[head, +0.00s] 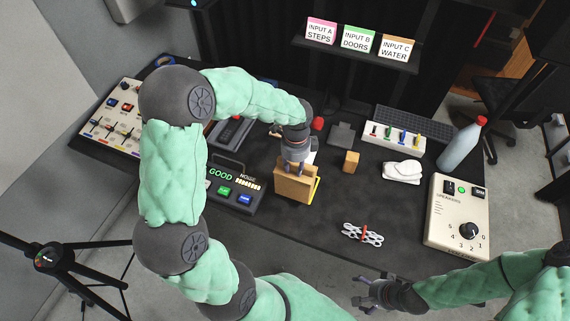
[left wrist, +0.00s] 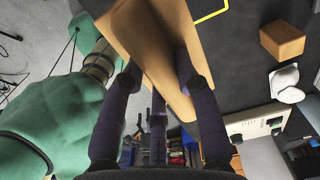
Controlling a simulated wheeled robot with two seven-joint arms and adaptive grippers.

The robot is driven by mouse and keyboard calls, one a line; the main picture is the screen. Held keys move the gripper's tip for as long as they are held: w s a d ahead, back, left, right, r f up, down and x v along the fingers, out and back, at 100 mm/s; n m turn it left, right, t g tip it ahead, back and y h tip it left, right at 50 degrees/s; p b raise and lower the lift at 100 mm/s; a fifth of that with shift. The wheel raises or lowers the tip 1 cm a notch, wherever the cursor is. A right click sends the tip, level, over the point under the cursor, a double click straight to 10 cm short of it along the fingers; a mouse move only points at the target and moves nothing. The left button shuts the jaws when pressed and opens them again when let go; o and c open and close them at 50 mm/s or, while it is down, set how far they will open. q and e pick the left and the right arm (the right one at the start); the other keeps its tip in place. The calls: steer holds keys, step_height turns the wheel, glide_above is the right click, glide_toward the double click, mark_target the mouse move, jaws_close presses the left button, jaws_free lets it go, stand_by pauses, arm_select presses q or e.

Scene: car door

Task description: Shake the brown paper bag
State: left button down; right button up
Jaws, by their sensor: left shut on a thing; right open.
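The brown paper bag (head: 294,186) is near the middle of the dark table in the head view, by a yellow outline. My left gripper (head: 296,162) comes down on it from above and is shut on its upper part. In the left wrist view the bag (left wrist: 150,40) runs between the fingers of the left gripper (left wrist: 158,85) and looks tilted. I cannot tell whether its bottom touches the table. My right gripper (head: 368,296) is open and empty in front of the table's near edge, at the lower right.
A display box reading GOOD (head: 232,188) stands close left of the bag. The table front between is bare.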

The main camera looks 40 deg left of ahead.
mark_target(283, 170)
arm_select(q)
steer(key=w+d, duration=0.1)
steer(key=d, duration=0.1)
steer(key=w+d, duration=0.2)
steer(key=d, duration=0.1)
steer(key=shift+w+d, duration=0.3)
steer(key=shift+d, duration=0.05)
steer(key=shift+a, duration=0.1)
steer(key=s+a, duration=0.1)
steer(key=a, duration=0.1)
steer(key=s+a+p, duration=0.1)
steer(key=s+a, duration=0.1)
steer(key=a, duration=0.1)
steer(key=s+a+p, duration=0.1)
steer(key=s+a, duration=0.1)
steer(key=a, duration=0.1)
steer(key=shift+s+a, duration=0.2)
steer(key=shift+a, duration=0.05)
